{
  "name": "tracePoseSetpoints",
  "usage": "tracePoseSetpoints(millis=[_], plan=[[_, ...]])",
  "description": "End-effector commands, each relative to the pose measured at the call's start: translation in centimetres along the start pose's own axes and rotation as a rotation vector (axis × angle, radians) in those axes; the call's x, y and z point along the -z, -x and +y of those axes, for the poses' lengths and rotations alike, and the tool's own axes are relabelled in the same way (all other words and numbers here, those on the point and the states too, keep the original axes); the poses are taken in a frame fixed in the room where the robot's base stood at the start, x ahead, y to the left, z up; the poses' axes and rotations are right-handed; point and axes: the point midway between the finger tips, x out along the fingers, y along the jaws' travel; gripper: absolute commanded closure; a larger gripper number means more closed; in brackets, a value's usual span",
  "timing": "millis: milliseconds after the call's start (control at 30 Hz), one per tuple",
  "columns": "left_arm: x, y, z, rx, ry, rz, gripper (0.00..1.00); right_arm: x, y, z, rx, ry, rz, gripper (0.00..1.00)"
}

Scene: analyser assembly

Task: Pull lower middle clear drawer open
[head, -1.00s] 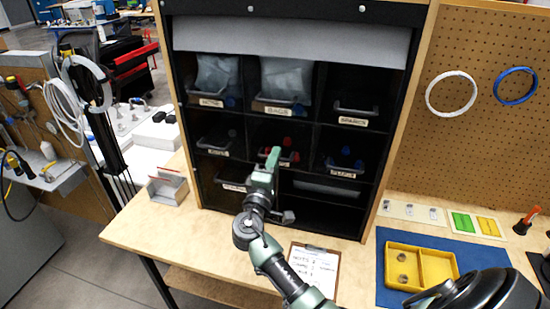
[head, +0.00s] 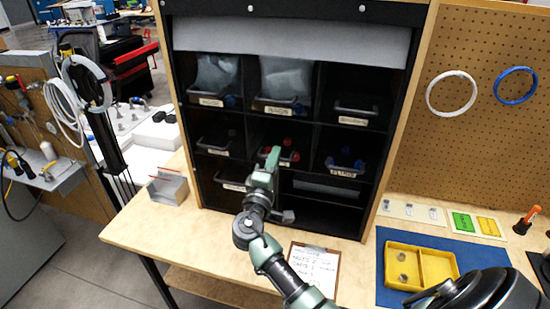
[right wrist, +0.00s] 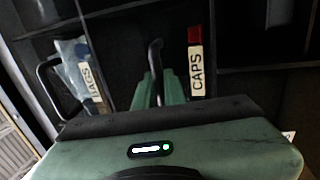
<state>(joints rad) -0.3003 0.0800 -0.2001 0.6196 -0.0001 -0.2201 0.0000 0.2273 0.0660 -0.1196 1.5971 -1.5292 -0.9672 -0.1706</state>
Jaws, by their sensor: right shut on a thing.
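The clear drawer with red caps (head: 287,151) sits in the middle column of the black cabinet, in the row below the bags drawer (head: 280,106). My right gripper (head: 270,160) is in front of it and hides part of its front. In the right wrist view, the fingers of my right gripper (right wrist: 158,85) are shut on the dark drawer handle (right wrist: 155,52). The CAPS label (right wrist: 196,72) and a bit of red show beside it. I cannot tell how far the drawer stands out. My left gripper is not in view.
Neighbouring drawers (head: 344,166) stand left and right in the same row. A clipboard (head: 313,270) lies on the wooden bench below. A yellow tray (head: 437,268) sits on a blue mat at right. A grey box (head: 168,187) stands at the bench's left end.

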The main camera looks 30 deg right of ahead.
Motion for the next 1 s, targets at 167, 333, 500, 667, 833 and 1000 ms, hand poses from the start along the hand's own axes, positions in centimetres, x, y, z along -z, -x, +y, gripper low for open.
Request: tracePoseSetpoints(millis=[167, 333, 500, 667, 833, 1000], plan=[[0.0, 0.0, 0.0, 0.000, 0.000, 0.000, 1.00, 0.0, 0.0, -0.1, 0.002, 0.001, 0.000, 1.00], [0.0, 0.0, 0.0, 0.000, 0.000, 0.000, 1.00, 0.0, 0.0, -0.1, 0.002, 0.001, 0.000, 1.00], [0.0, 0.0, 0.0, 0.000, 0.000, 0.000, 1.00, 0.0, 0.1, -0.1, 0.002, 0.001, 0.000, 1.00], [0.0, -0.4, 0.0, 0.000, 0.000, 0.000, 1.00, 0.1, 2.0, -0.1, 0.004, 0.000, 0.002, 1.00], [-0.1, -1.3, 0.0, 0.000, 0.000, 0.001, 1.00, 0.1, 6.8, 0.6, 0.006, -0.002, 0.004, 1.00], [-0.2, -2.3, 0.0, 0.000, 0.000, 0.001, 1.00, 0.1, 11.5, 1.4, 0.006, 0.000, 0.003, 1.00]])
